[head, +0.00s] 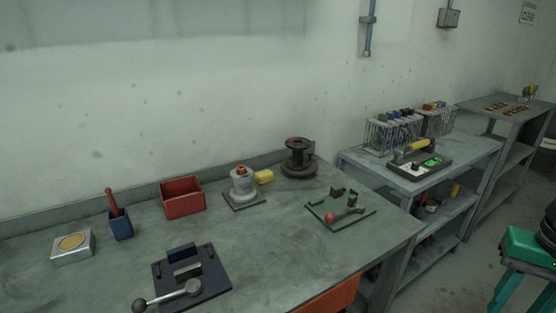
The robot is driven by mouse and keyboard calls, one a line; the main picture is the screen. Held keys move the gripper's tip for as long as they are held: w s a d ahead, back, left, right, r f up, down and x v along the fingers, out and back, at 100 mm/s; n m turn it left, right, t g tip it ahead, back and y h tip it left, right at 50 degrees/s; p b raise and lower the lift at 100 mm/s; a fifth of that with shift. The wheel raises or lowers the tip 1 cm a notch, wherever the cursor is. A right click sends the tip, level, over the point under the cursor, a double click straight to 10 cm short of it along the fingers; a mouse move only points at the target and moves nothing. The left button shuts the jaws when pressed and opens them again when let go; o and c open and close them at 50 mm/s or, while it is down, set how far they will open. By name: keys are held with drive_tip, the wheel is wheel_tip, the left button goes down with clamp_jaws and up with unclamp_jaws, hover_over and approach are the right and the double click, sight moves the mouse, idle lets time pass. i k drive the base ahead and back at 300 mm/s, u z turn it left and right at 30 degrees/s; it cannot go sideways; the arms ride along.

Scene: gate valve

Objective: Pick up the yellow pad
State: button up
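A small yellow block-like piece (264,177), which may be the yellow pad, shows at the right side of a grey valve body (242,186) on the near workbench. I cannot tell whether it touches the valve or lies behind it. The valve has an orange-brown top and stands on a dark square plate. A silver box (73,250) with a round tan-yellow top (71,242) sits at the bench's left. My gripper is not in view.
On the bench (110,284) are a blue cup (120,225) with a red-handled tool, a red bin (182,195), a dark spool-shaped part (298,160), a dark fixture (205,278) with a lever, and a green plate (325,213) with a red-knobbed lever. A second bench (470,154) stands right.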

sight(262, 177)
drive_tip(key=u, duration=1.95)
drive_tip(key=k, duration=0.6)
drive_tip(key=z, duration=0.9)
drive_tip(key=i, duration=1)
